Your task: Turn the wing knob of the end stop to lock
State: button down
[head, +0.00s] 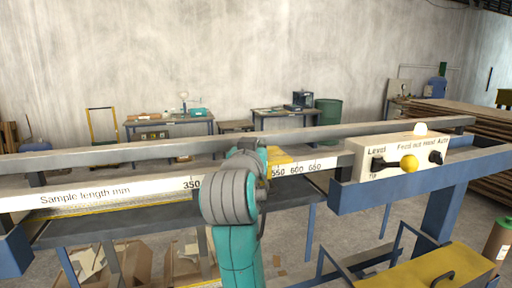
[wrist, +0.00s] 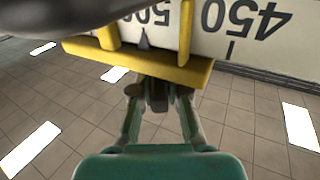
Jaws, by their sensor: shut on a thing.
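The yellow end stop (wrist: 140,62) spans the top of the wrist view, in front of the white length scale (wrist: 205,40). Its dark pointer (wrist: 143,40) is close to the 500 figure. The small dark wing knob (wrist: 157,98) is under the stop's bar. My gripper (wrist: 160,92) is shut on the knob, with one finger on each side. The knob's exact angle is hard to make out. In the head view a piece of the yellow end stop (head: 279,156) shows beside my teal arm. My arm hides the knob and gripper there.
The long rail (head: 100,158) runs across the head view. A white control box (head: 385,158) with a yellow button and black knobs sits at right. A yellow-topped cart (head: 435,270) stands at lower right. Work tables (head: 170,120) stand by the back wall.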

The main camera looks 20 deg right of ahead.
jog(key=m+g+h, duration=0.4)
jog(key=h, duration=0.1)
jog(key=shift+a, duration=0.1)
jog(key=shift+m+g+h, duration=1.6)
jog(key=shift+m+g, duration=0.3)
jog(key=shift+g, duration=0.7)
jog(key=c, duration=1.2)
grip_release()
jog(key=shift+o, duration=0.2)
jog(key=v, duration=1.1)
jog(key=shift+a+f, duration=0.15)
jog(key=shift+a, duration=0.25)
jog(key=shift+s, duration=0.1)
